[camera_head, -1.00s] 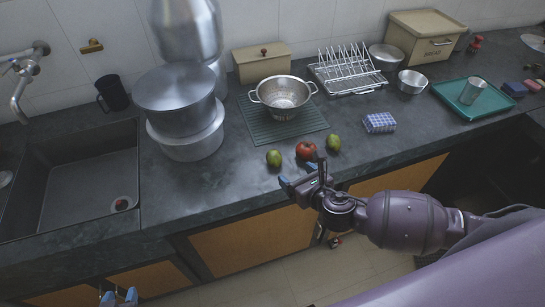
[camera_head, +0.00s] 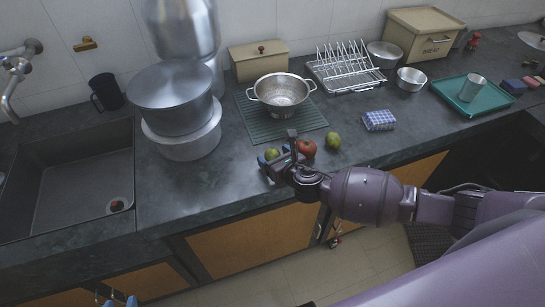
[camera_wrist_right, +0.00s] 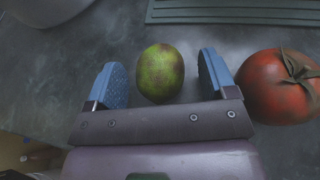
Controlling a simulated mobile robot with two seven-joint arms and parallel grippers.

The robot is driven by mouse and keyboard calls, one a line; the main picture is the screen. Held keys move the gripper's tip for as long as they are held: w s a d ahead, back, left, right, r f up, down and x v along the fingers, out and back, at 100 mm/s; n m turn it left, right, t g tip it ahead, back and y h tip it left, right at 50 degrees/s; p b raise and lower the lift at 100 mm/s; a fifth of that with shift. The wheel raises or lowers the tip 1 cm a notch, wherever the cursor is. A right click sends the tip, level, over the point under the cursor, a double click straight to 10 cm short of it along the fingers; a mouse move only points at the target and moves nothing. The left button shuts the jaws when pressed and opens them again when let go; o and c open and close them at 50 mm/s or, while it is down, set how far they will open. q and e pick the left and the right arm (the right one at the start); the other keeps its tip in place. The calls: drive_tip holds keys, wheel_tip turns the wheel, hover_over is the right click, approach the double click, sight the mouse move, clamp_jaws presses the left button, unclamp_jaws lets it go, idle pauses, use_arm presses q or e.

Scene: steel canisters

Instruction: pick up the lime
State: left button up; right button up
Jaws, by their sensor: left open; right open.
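A green lime with reddish-brown mottling (camera_head: 271,154) lies on the dark counter near its front edge; it also shows in the right wrist view (camera_wrist_right: 160,73). My right gripper (camera_head: 272,165) is open at the lime. In the right wrist view its blue-padded fingers (camera_wrist_right: 160,68) stand on either side of the lime, with a visible gap on both sides. A second similar green fruit (camera_head: 333,141) lies farther right. My left gripper (camera_head: 116,299) is open and low in front of the cabinets, at the bottom edge of the head view.
A red tomato (camera_head: 307,148) lies just right of the lime, close to the right finger; it also shows in the right wrist view (camera_wrist_right: 282,87). A steel colander (camera_head: 281,94) stands on a ribbed mat (camera_head: 262,128) behind. Large pots (camera_head: 185,148) and a sink (camera_head: 70,185) are left.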

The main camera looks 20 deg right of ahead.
sight(275, 154)
drive_tip(key=shift+w, duration=0.1)
use_arm(q)
drive_tip(key=shift+s+f, duration=0.15)
drive_tip(key=shift+s, duration=0.15)
use_arm(e)
drive_tip(key=c, duration=1)
use_arm(q)
drive_tip(key=shift+w+r+p, duration=0.15)
drive_tip(key=shift+r+p, duration=0.6)
drive_tip(key=shift+r, duration=0.2)
drive_tip(key=shift+w+r+p, duration=0.2)
drive_tip(key=shift+r+p, duration=0.55)
drive_tip(key=shift+r, duration=0.15)
drive_tip(key=shift+w+r+p, duration=0.15)
drive_tip(key=shift+r+p, duration=0.6)
drive_tip(key=shift+r, duration=0.2)
use_arm(e)
drive_tip(key=shift+r, duration=10)
